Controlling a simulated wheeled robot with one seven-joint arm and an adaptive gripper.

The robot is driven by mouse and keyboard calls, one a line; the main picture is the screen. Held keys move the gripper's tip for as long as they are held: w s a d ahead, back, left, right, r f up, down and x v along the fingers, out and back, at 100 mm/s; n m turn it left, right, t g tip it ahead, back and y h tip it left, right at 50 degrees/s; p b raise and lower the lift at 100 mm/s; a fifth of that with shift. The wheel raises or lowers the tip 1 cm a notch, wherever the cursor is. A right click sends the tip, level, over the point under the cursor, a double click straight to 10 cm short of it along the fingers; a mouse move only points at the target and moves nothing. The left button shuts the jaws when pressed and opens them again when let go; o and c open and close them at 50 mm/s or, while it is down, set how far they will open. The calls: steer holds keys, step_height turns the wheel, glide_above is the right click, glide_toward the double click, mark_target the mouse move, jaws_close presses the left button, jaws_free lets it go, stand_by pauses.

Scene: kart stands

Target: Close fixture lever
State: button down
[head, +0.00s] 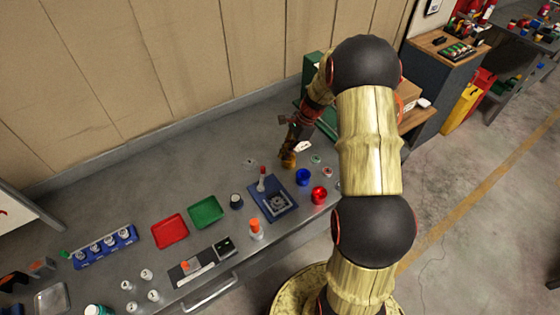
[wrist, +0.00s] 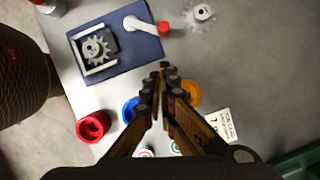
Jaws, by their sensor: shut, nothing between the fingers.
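The fixture is a blue plate (head: 284,212) on the grey bench. It also shows at the top of the wrist view (wrist: 118,62). A grey gear (wrist: 96,47) sits in its metal nest. The fixture lever (wrist: 140,24) is pale with a red knob. In the head view the lever (head: 262,182) appears raised at the plate's back left, with its knob on top. My gripper (head: 290,152) is behind and right of the fixture. In the wrist view my gripper (wrist: 163,70) is shut and empty, its tips apart from the lever and below it in the picture.
A blue cup (head: 303,177), a red cup (head: 319,195) and an orange cup (wrist: 192,93) stand near the fixture. A number card (wrist: 222,124) lies close by. Green (head: 206,211) and red (head: 170,231) trays are to the left. A loose gear (wrist: 200,14) lies beyond the lever.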

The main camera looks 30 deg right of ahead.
steer(key=shift+v, duration=2.15)
steer(key=shift+s+d+f, duration=0.1)
steer(key=shift+d, duration=0.1)
